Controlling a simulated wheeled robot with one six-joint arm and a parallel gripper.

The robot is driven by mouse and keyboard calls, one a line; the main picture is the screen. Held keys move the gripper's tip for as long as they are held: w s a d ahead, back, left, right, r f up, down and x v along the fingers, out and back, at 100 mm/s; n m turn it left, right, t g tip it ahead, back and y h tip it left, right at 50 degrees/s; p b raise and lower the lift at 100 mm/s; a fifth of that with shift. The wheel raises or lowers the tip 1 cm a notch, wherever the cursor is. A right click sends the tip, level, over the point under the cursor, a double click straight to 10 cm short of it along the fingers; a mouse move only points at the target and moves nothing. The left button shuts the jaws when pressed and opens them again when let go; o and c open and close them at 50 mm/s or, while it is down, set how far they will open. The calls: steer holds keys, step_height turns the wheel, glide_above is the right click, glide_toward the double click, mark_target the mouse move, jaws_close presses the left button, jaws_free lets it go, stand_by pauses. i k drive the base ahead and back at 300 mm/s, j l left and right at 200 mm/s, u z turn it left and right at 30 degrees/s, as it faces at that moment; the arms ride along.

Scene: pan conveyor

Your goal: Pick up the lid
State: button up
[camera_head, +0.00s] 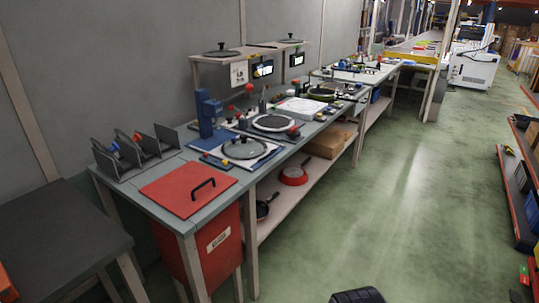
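A round glass lid (245,148) with a dark rim and knob sits on a pale square plate on the near part of the long workbench. Two more dark round lids with knobs, a left one (221,50) and a right one (290,40), rest on the raised shelf. A flat red cover (188,188) with a black handle lies at the bench's near end, above a red bin. I cannot tell which lid is meant. My gripper's fingers are not in view; only a dark rounded part, probably mine, shows at the bottom edge.
A blue upright device (208,112) stands left of the glass lid, with a grey slotted rack (135,152) nearer. A white round-topped unit (273,122) lies beyond the lid. A red pan (293,176) is on the lower shelf.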

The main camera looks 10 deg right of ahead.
mark_target(244, 147)
steer(key=i+z, duration=0.15)
steer(key=i, duration=0.3)
steer(key=i+j+z, duration=0.15)
steer(key=i, duration=0.3)
steer(key=i+j+z, duration=0.2)
steer(key=i, duration=0.25)
steer(key=i+j+z, duration=0.15)
steer(key=i, duration=0.3)
